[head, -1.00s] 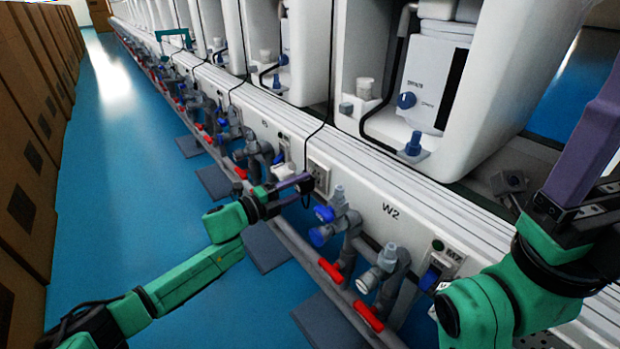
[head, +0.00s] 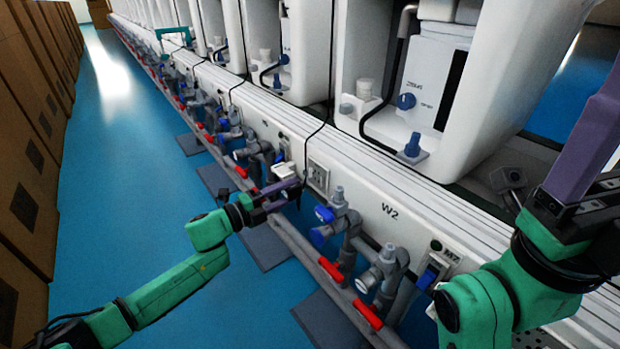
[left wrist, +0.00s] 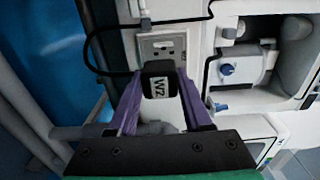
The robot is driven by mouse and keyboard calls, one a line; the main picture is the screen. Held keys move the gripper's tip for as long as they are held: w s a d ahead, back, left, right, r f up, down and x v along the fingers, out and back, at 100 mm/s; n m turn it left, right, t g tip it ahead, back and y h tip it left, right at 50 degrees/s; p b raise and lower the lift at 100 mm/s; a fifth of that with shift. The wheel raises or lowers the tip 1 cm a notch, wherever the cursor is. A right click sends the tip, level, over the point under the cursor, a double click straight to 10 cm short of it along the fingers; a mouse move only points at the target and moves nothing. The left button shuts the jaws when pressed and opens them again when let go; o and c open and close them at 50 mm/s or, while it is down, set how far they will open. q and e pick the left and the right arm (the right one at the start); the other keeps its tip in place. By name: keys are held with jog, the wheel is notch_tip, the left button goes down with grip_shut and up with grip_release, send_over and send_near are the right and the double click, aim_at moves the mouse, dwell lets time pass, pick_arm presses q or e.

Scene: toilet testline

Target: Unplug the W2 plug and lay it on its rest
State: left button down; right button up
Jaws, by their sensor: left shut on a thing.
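The W2 plug (left wrist: 158,82) is a black block with a white W2 label. My left gripper (head: 292,192) is shut on it, with a purple finger on either side in the left wrist view. The grey wall socket (head: 318,177) is on the white panel just past the plug; its face with dark holes also shows in the left wrist view (left wrist: 162,46). The plug appears apart from the socket. A black cord (left wrist: 90,50) loops at the left of the plug. My right gripper (head: 590,150) shows only in part at the right edge, so its opening is hidden.
A small white ledge (head: 284,169) juts from the panel left of the socket; I cannot tell if it is the plug's rest. Grey pipes, blue valves (head: 324,214) and red handles (head: 330,268) crowd below. The blue floor (head: 120,200) at left is open.

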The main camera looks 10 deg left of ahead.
pick_arm(q)
jog(key=shift+r, duration=0.1)
jog(key=shift+r+p, duration=2.8)
jog(key=shift+r, duration=0.2)
jog(key=shift+f, duration=0.1)
jog(key=shift+w+d, duration=0.2)
jog(key=shift+w, duration=0.05)
jog(key=shift+b+x, duration=0.6)
jog(key=shift+x, duration=1.55)
